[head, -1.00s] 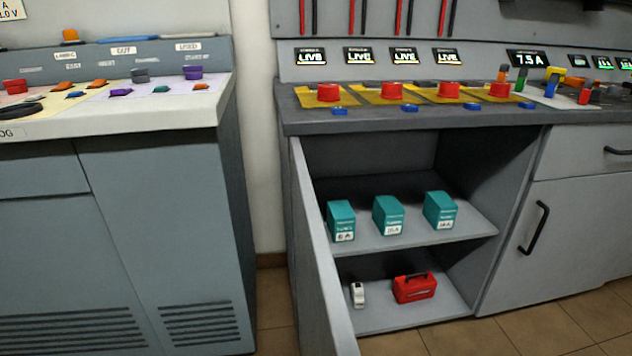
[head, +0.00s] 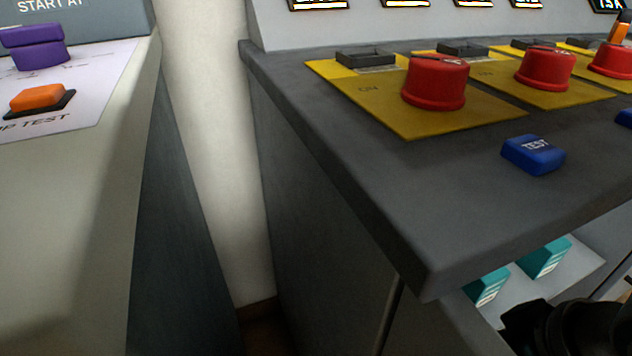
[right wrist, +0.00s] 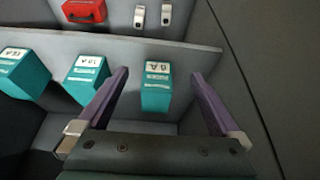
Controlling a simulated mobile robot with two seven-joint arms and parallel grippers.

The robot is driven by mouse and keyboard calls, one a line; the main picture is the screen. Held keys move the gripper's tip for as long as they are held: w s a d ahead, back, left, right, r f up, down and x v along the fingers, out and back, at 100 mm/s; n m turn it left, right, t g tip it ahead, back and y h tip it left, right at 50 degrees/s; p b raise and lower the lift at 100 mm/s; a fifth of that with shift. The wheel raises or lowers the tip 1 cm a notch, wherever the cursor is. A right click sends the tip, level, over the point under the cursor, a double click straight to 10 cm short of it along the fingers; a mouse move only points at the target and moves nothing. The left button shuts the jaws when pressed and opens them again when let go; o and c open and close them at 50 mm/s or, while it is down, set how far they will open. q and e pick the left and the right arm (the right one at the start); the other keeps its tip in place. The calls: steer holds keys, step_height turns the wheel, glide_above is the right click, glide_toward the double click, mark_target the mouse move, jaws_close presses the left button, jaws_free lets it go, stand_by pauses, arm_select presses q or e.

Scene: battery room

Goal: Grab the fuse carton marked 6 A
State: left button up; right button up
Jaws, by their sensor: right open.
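The teal fuse carton marked 6 A (right wrist: 156,88) stands on the shelf in the right wrist view, its label upside down in the picture. My right gripper (right wrist: 160,77) is open, with one purple finger on each side of this carton and visible gaps to both. In the head view two teal cartons, one nearer (head: 487,288) and one farther (head: 545,258), show below the counter edge; their marks are unreadable there. Dark parts of my right arm show at the bottom right, and its fingertips are not clear. My left gripper is not in view.
Two more teal cartons, a middle one (right wrist: 87,77) and an outer one (right wrist: 24,72), stand left of the 6 A carton. A red toolbox (right wrist: 85,10) and two small white items lie on another shelf level. The grey counter (head: 370,150) overhangs the cartons.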

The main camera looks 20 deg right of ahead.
steer(key=w+b, duration=0.1)
steer(key=w, duration=0.2)
steer(key=w+b, duration=0.2)
steer(key=w, duration=0.1)
steer(key=w+a+b, duration=0.1)
steer(key=w, duration=0.2)
steer(key=shift+w+f, duration=0.2)
steer(key=shift+w, duration=0.15)
steer(key=shift+w+b, duration=0.65)
steer(key=shift+w, duration=0.2)
steer(key=b+x, duration=0.3)
steer(key=x, duration=0.2)
steer(key=shift+s+a, duration=0.1)
steer(key=shift+s, duration=0.1)
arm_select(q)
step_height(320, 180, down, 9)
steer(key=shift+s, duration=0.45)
arm_select(e)
steer(key=shift+r, duration=0.1)
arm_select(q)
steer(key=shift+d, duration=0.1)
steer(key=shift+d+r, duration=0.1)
arm_select(e)
steer(key=shift+f, duration=0.25)
steer(key=shift+w, duration=0.1)
jaws_close()
